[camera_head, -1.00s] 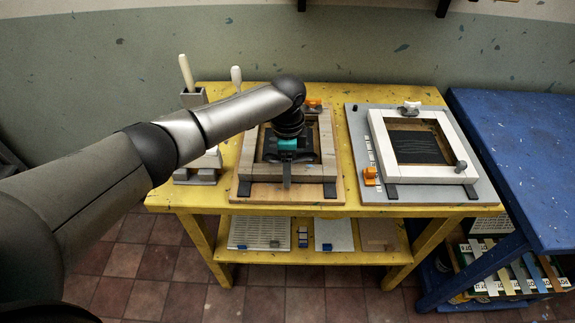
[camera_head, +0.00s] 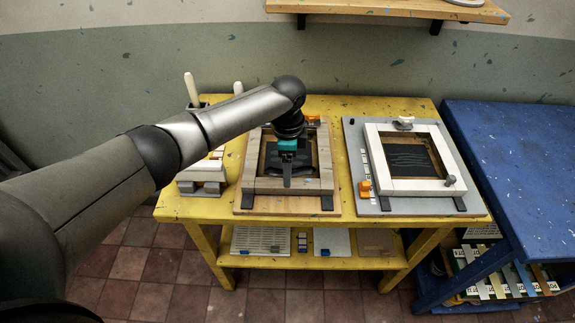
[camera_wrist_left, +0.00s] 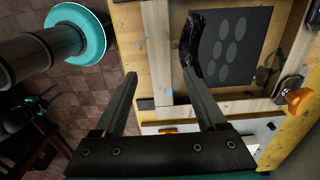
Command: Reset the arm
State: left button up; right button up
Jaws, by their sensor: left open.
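My left gripper (camera_head: 287,178) comes in from the left over the wooden hinged screen frame (camera_head: 325,160) on the yellow table. Its jaws are open. In the left wrist view the two fingers (camera_wrist_left: 160,78) stand apart with nothing held between them. Beyond them are the wooden frame (camera_wrist_left: 160,50) and a dark panel with grey ovals (camera_wrist_left: 236,50). A glossy black shape (camera_wrist_left: 192,45) lies by the right finger; I cannot tell what it is. My arm and gripper hide part of the frame in the head view.
A white-framed screen (camera_head: 430,186) on a grey board stands to the right on the yellow table (camera_head: 345,108). A grey holder with pale handles (camera_head: 191,90) stands at the left. A blue table (camera_head: 510,150) adjoins on the right. A wooden wall shelf (camera_head: 390,9) is above.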

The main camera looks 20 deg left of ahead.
pick_arm(q)
jog(key=shift+r+p, duration=0.6)
jog(key=shift+r, duration=0.3)
jog(key=shift+f, duration=0.1)
